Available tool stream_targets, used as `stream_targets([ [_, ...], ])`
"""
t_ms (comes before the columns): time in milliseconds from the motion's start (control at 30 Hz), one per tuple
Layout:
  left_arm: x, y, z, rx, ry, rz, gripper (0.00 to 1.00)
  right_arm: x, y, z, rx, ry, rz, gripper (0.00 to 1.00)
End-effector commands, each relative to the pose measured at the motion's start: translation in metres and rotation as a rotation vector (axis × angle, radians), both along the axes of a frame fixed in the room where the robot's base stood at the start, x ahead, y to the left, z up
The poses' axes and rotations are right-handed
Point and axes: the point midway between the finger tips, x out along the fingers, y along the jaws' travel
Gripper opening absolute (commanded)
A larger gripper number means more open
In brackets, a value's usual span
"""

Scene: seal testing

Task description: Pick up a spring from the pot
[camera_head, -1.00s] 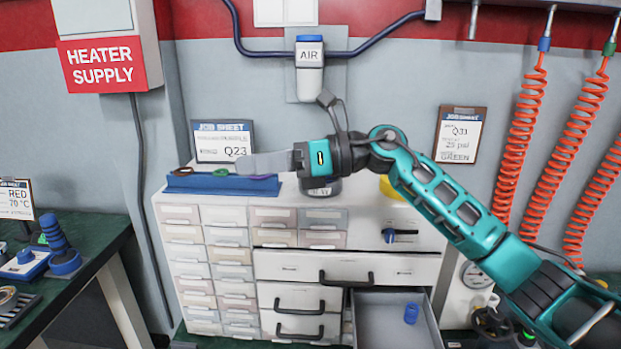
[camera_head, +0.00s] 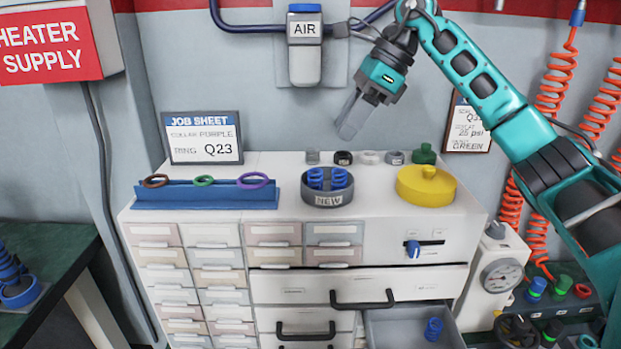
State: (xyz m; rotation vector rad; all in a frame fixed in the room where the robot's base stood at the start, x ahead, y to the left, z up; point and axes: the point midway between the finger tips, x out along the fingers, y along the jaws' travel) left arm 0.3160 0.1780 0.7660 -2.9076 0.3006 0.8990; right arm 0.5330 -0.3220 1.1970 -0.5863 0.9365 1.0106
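A round grey pot (camera_head: 328,199) marked NEW stands on top of the white cabinet, with blue springs (camera_head: 327,178) standing upright in it. My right gripper (camera_head: 347,130) is above and slightly right of the pot, pointing down and to the left, apart from the springs. Its grey fingers overlap in this view, so their opening does not show; I see nothing held at the tips. Another blue spring (camera_head: 433,329) is in the open drawer (camera_head: 391,333) below. My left gripper is not in view.
A blue rack (camera_head: 206,196) with coloured rings is left of the pot. A yellow lidded container (camera_head: 426,186) is to its right. Several small round parts and a green weight (camera_head: 424,153) stand behind. A job sheet (camera_head: 202,137) stands at the back left.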

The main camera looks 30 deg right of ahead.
Motion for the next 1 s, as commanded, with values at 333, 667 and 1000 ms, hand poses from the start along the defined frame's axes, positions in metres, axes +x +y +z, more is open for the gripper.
stream_targets([
  [333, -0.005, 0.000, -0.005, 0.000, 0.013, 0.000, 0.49, 0.011, 0.023, -0.042, 0.002, 0.000, 0.003, 0.38],
  [667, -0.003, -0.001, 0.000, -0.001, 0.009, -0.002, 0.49, 0.019, 0.041, -0.079, 0.003, 0.001, 0.002, 0.38],
  [1000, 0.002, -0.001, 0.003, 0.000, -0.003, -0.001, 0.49, 0.022, 0.046, -0.089, 0.002, -0.001, 0.001, 0.38],
])
